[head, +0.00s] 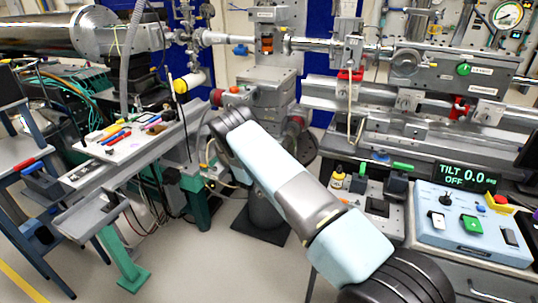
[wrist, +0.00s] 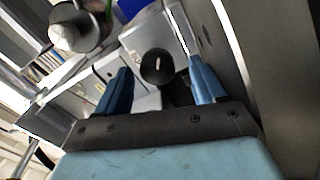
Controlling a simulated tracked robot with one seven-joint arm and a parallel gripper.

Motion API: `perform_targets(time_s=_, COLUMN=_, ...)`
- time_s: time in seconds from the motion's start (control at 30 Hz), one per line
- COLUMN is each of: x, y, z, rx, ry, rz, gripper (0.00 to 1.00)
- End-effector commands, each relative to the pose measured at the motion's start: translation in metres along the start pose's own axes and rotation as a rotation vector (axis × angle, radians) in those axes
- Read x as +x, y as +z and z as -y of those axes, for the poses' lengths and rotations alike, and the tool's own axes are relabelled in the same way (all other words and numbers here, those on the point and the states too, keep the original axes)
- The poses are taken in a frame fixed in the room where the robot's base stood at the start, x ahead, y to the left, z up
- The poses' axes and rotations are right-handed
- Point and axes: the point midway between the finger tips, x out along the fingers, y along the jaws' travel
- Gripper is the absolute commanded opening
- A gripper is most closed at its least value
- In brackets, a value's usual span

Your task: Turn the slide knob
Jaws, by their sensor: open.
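In the wrist view a round dark knob (wrist: 158,66) with a short pale mark on its face sits on a grey block (wrist: 136,42). I take it for the slide knob. My gripper (wrist: 160,70) has two blue fingers spread apart, one on each side of the knob in the picture. The fingers hold nothing, and I cannot tell whether they touch the knob. In the head view my arm reaches up and left towards the middle beamline stand; my fingers and this knob cannot be made out there.
A grey stand with a red-ended fitting (head: 234,90) is beyond my arm. A rail bench (head: 375,98) with red clamps runs right. A blue control box (head: 470,225) and a display (head: 466,177) reading TILT 0.0, OFF are at right. A grey bench (head: 125,165) with tools stands left.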

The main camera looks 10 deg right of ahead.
Motion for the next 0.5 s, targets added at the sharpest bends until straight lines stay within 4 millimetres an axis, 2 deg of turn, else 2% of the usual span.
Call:
perform_targets(time_s=0.1, x=-0.026, y=-0.001, z=0.001, rx=-0.002, ry=-0.003, rz=-0.002, gripper=0.69)
perform_targets(time_s=0.3, x=-0.064, y=0.000, z=0.002, rx=-0.002, ry=-0.003, rz=0.000, gripper=0.69)
perform_targets(time_s=0.5, x=-0.093, y=0.000, z=0.002, rx=-0.001, ry=-0.002, rz=0.000, gripper=0.69)
